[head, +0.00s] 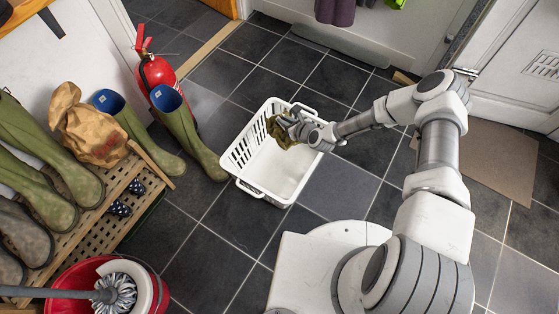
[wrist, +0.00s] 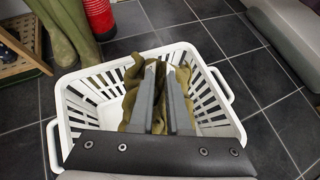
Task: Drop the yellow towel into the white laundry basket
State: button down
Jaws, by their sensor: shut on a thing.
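The white laundry basket (head: 263,180) stands on the dark tiled floor in the head view, and its slatted wall also shows in the wrist view (wrist: 215,110). My gripper (head: 286,122) is over the far part of the basket. In the wrist view my gripper (wrist: 166,70) is shut on the towel (wrist: 203,60), which looks crumpled and olive-yellow. The towel hangs within the basket's outline in both views. I cannot tell how far it is above the basket floor. Part of the towel is hidden behind the fingers.
Green boots (head: 197,135) stand left of the basket, beside a red fire extinguisher (head: 155,73). A wooden slatted rack (head: 103,222) holds more boots and a brown bag (head: 90,130). A red bucket (head: 85,275) holds a mop at lower left. Tiles behind the basket are clear.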

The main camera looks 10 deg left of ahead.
jog(key=shift+f+b, duration=1.2)
jog(key=shift+f, duration=1.1)
jog(key=c, duration=0.8)
grip_release()
jog(key=p+v, duration=0.6)
jog(key=v, duration=1.1)
jog(key=shift+r, duration=0.25)
jog(key=shift+s+d, duration=0.1)
jog(key=shift+s, duration=0.05)
